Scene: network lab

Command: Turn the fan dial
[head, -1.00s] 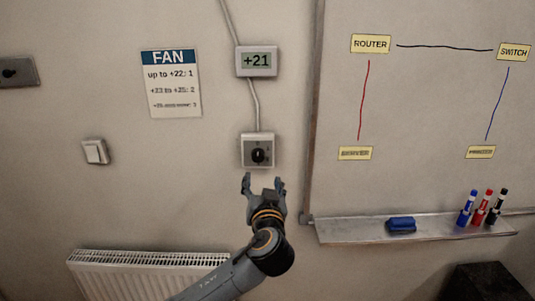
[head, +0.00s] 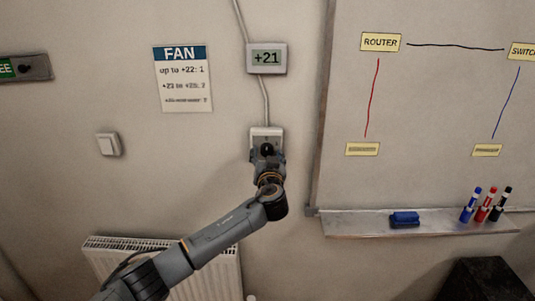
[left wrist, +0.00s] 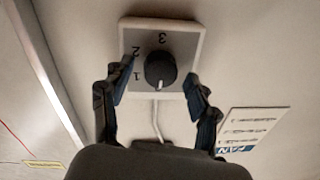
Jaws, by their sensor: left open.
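The fan dial is a black round knob (left wrist: 160,70) on a white square wall box (head: 266,132). In the left wrist view the box (left wrist: 190,38) carries the marks 1, 2 and 3; I cannot surely tell where the knob points. My left gripper (head: 267,155) is at the dial, open, with one finger on each side of the knob and a gap to it in the wrist view. A display (head: 266,58) above reads +21. The FAN sign (head: 183,80) gives "up to +22: 1"; its lower lines are blurred. My right gripper is not in view.
A light switch (head: 108,145) is left of the dial, and a radiator (head: 215,270) is below. A whiteboard (head: 430,110) and its tray (head: 350,226), with a blue eraser (head: 405,219) and markers (head: 483,205), are to the right. A cable (head: 266,100) joins display and box.

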